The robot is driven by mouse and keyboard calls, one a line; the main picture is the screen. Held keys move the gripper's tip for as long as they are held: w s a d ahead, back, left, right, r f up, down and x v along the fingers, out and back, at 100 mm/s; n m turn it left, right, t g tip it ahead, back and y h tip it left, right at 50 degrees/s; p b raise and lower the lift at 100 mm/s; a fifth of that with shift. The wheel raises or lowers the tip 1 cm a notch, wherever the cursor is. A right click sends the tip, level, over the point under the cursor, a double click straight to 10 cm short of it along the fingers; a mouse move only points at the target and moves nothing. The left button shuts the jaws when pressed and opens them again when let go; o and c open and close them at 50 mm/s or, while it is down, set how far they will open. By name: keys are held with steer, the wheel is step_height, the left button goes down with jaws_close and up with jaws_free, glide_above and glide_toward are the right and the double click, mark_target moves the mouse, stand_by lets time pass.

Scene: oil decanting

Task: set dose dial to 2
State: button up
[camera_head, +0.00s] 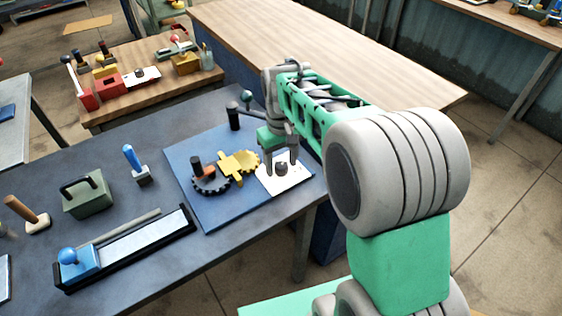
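The dose dial appears to be the small dark knob (281,169) on a white plate (296,181) at the right end of a blue board (225,210). Its pointer and any numbers are too small to read. My gripper (281,164) hangs over the plate with its fingers pointing down. The two fingers look spread apart, one to each side of the knob. I cannot tell whether either finger touches it.
A black toothed wheel (208,187) and a yellow cross-shaped part (240,163) sit left of the plate. A dark post with a ball-ended lever (234,117) stands behind. A blue-handled tool (134,160), a green block (88,195) and a long tray (185,219) lie farther left.

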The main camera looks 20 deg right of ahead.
mark_target(281, 165)
step_height(281, 165, up, 8)
steer(key=shift+f, duration=0.1)
stand_by(0.4)
steer(key=s+f+m+t+p, duration=0.1)
steer(key=s+f+m+t, duration=0.1)
steer(key=s, duration=1.2)
steer(key=shift+a+f+m+t, duration=0.15)
steer(key=shift+f+m+t, duration=0.15)
steer(key=shift+f+t, duration=0.3)
